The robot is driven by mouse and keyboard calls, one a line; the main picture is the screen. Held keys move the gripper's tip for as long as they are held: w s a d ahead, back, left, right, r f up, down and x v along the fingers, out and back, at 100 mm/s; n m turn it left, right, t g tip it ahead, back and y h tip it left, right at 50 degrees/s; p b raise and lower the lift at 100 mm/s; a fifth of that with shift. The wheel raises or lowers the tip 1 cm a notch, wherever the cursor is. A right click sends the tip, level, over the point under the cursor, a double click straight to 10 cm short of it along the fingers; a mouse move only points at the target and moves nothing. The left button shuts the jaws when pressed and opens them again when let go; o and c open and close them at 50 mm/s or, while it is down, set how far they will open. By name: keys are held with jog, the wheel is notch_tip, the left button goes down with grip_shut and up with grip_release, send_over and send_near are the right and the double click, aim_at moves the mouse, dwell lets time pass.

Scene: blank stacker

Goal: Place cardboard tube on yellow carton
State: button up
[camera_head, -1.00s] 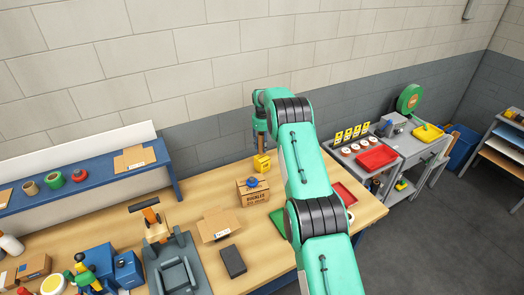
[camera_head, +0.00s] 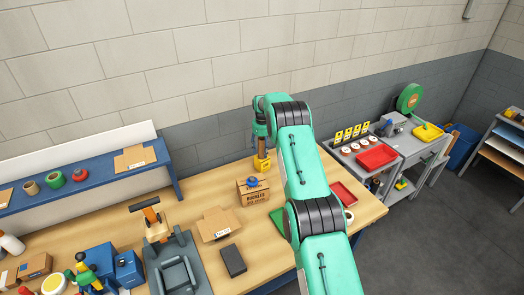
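The brown cardboard tube (camera_head: 262,147) is upright below my gripper (camera_head: 261,137), at the back of the wooden bench. My gripper points down and looks shut around the tube's upper part; its fingers are very small in this view. The yellow carton (camera_head: 262,164) is directly below the tube, behind a brown box. The tube's lower end meets the carton's top in the picture; I cannot tell whether it rests there or hangs just above.
A brown cardboard box (camera_head: 252,194) with a blue item on it stands just in front of the carton. A flat cardboard piece (camera_head: 219,225) and a dark block (camera_head: 232,261) lie nearer. A red tray (camera_head: 343,194) is right of my arm.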

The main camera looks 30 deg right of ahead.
aim_at(262, 138)
jog(key=shift+r, duration=0.1)
notch_tip(262, 138, up, 12)
jog(key=shift+r+b, duration=0.1)
jog(key=shift+b, duration=0.5)
dwell(0.4)
dwell(0.4)
